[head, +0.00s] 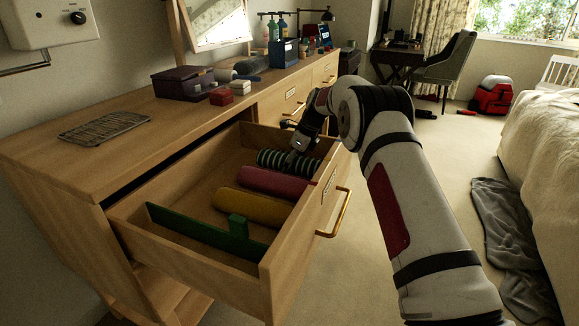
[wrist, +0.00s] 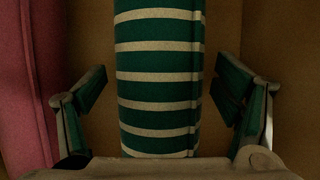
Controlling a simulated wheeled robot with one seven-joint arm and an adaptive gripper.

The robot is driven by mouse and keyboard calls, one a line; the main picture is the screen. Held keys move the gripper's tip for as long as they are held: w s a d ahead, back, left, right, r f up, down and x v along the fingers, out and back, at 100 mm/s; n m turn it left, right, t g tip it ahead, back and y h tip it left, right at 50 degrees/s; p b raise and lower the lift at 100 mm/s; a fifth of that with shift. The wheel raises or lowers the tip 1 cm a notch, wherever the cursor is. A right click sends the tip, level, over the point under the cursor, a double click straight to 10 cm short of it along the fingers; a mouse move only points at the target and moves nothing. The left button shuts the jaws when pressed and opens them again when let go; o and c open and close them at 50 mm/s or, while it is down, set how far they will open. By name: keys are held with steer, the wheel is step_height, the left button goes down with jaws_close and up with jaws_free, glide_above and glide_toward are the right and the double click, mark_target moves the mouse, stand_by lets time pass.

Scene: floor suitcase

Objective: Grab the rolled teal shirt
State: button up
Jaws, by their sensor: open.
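The rolled teal shirt (head: 275,158) has pale stripes and lies in the open drawer, at its far end in the head view. In the wrist view the teal roll (wrist: 158,75) runs up the middle of the picture. My gripper (wrist: 160,105) is open, with one finger on each side of the roll. Both fingers appear apart from the cloth. In the head view my gripper (head: 298,140) is over the right part of the roll and partly covers it. How far the fingertips reach down beside the roll I cannot tell.
A crimson roll (head: 275,184) lies beside the teal one, and also shows in the wrist view (wrist: 28,80). A mustard roll (head: 250,207) and a green divider (head: 205,232) come after it. The drawer front (head: 310,220) with its brass handle (head: 338,215) stands close to my arm.

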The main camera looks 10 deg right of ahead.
steer(key=c, duration=1.4)
steer(key=shift+o, duration=0.2)
steer(key=shift+r, duration=0.1)
